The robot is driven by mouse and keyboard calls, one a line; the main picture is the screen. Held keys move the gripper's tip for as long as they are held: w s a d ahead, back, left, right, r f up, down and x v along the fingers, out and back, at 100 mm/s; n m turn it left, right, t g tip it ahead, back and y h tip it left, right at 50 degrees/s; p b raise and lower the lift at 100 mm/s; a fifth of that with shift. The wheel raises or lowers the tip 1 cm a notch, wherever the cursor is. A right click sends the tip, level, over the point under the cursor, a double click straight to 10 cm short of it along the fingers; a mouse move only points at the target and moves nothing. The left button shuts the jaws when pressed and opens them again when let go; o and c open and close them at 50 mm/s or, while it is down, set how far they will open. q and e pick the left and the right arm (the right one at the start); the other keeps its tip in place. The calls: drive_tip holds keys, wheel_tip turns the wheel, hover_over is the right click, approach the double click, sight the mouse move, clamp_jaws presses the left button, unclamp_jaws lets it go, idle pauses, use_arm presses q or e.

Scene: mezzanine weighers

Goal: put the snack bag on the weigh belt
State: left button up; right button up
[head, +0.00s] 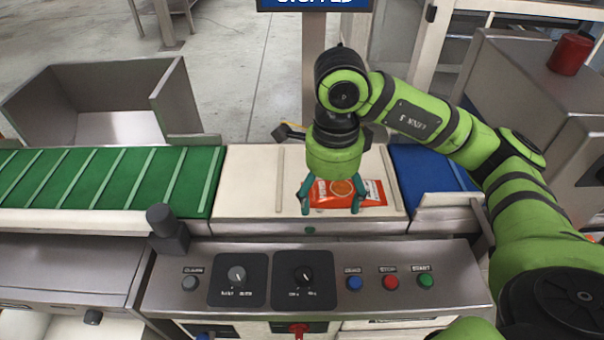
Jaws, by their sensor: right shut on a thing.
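An orange and red snack bag (372,193) lies at the right part of the cream weigh belt (248,188). My right gripper (331,206) is over the bag with its teal fingers pointing down, one on each side of the bag's left part. It is shut on the bag. The bag looks flat on or just above the belt; I cannot tell whether it touches. The gripper body hides part of the bag's back edge. My left gripper is not in view.
A green ribbed belt (110,178) adjoins on the left, a blue belt (425,168) on the right. A control panel (318,262) with knobs and buttons runs along the front. A dark post (167,228) stands at its left corner. A grey bin (60,95) stands behind.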

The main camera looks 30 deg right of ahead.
drive_tip(key=w+f, duration=0.2)
drive_tip(key=w, duration=0.1)
drive_tip(key=w+f, duration=0.2)
drive_tip(key=w, duration=0.2)
drive_tip(key=w+f, duration=0.2)
drive_tip(key=w, duration=0.2)
drive_tip(key=shift+a+f+p, duration=0.25)
drive_tip(key=shift+a+p, duration=0.1)
drive_tip(key=shift+p, duration=0.05)
drive_tip(key=shift+w+f, duration=0.1)
drive_tip(key=shift+w, duration=0.1)
drive_tip(key=shift+f+p, duration=0.3)
drive_tip(key=shift+f, duration=1.7)
drive_tip(key=shift+f, duration=0.15)
drive_tip(key=o, duration=1)
drive_tip(key=shift+o, duration=0.2)
wheel_tip(320, 180, up, 12)
drive_tip(key=shift+r+b, duration=0.2)
drive_tip(key=shift+b, duration=0.25)
